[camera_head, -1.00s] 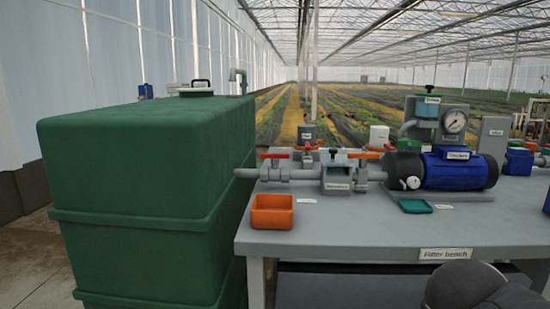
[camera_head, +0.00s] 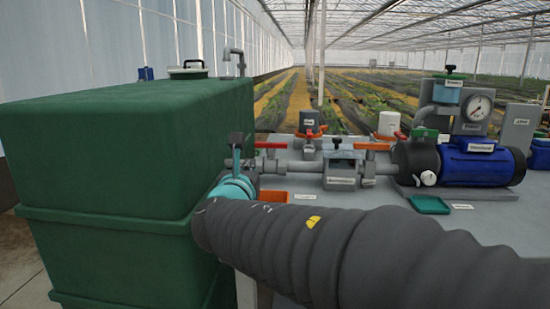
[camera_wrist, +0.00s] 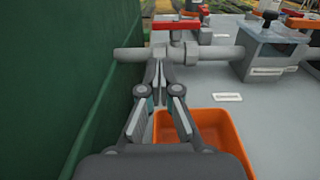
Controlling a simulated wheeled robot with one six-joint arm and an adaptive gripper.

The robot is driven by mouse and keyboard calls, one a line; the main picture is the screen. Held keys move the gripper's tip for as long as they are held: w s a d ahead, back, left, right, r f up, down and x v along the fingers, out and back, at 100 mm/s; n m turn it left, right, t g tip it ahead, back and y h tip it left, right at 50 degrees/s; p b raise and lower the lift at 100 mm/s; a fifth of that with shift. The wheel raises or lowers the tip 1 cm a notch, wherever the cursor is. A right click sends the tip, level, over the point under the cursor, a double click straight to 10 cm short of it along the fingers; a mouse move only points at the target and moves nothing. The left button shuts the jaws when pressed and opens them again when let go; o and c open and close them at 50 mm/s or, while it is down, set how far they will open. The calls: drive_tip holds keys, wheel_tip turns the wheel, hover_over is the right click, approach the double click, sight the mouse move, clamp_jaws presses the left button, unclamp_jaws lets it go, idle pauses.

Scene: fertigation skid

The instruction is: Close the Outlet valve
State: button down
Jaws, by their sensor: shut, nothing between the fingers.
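A grey pipe (camera_wrist: 130,54) runs from the green tank (camera_wrist: 55,90) to a valve with a red lever (camera_wrist: 178,25). The lever lies roughly along the pipe; the valve also shows in the head view with its lever (camera_head: 269,145). I cannot read which label says Outlet. Another valve with an orange-red lever (camera_head: 374,146) sits right of the inline filter (camera_head: 343,168). My gripper (camera_wrist: 158,70) is shut and empty, its fingertips just in front of the pipe, left of and below the red lever. In the head view it (camera_head: 237,145) is partly hidden by my arm.
An orange tray (camera_wrist: 205,125) lies on the bench below my gripper. The green tank stands close on the left. A blue pump (camera_head: 483,160), a gauge (camera_head: 479,107) and a small green tray (camera_head: 430,204) are to the right. More red-handled valves stand behind.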

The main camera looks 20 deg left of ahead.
sight(262, 146)
drive_tip(key=x, duration=0.4)
drive_tip(key=p+x, duration=0.1)
drive_tip(key=x, duration=0.4)
drive_tip(key=p+x, duration=0.1)
drive_tip(key=x, duration=0.3)
drive_tip(key=shift+w+d, duration=0.25)
drive_tip(key=shift+w+d, duration=0.1)
